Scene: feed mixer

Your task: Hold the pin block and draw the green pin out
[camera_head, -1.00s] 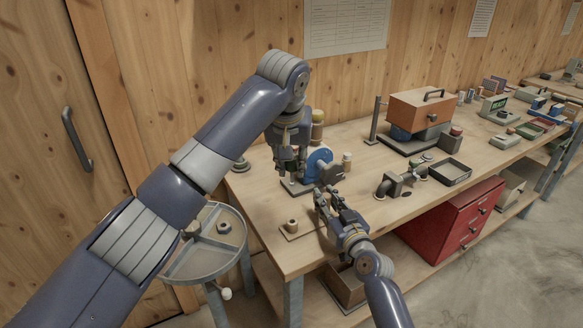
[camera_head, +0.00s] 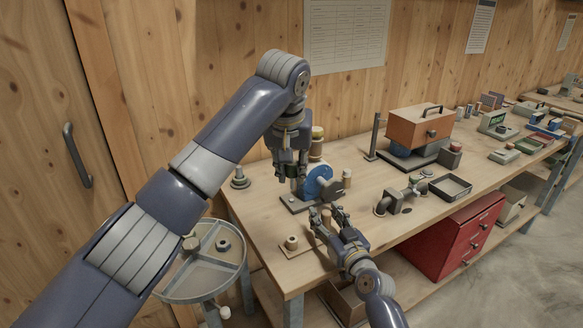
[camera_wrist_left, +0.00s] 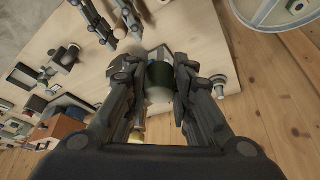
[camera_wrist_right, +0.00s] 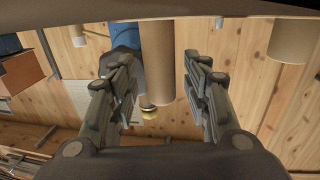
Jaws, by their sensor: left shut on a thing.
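My left gripper (camera_head: 291,178) is shut on a dark green cylinder, the green pin (camera_wrist_left: 160,76), which shows between its fingers in the left wrist view. It is above the left end of a grey base (camera_head: 297,204). A blue disc (camera_head: 318,182) and a grey block (camera_head: 334,188) stand on that base; I take this unit as the pin block. I cannot tell whether the pin's lower end is still in it. My right gripper (camera_head: 328,214) is open, low over the bench in front of the unit. A tan cylinder (camera_wrist_right: 157,55) shows beyond its fingers.
A tan bushing on a flat board (camera_head: 273,247) is left of my right gripper. A jar (camera_head: 317,142) stands behind my left gripper. A grey pipe fitting (camera_head: 393,201) and a black tray (camera_head: 450,187) are to the right. A round grey tray (camera_head: 180,297) is beside the bench.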

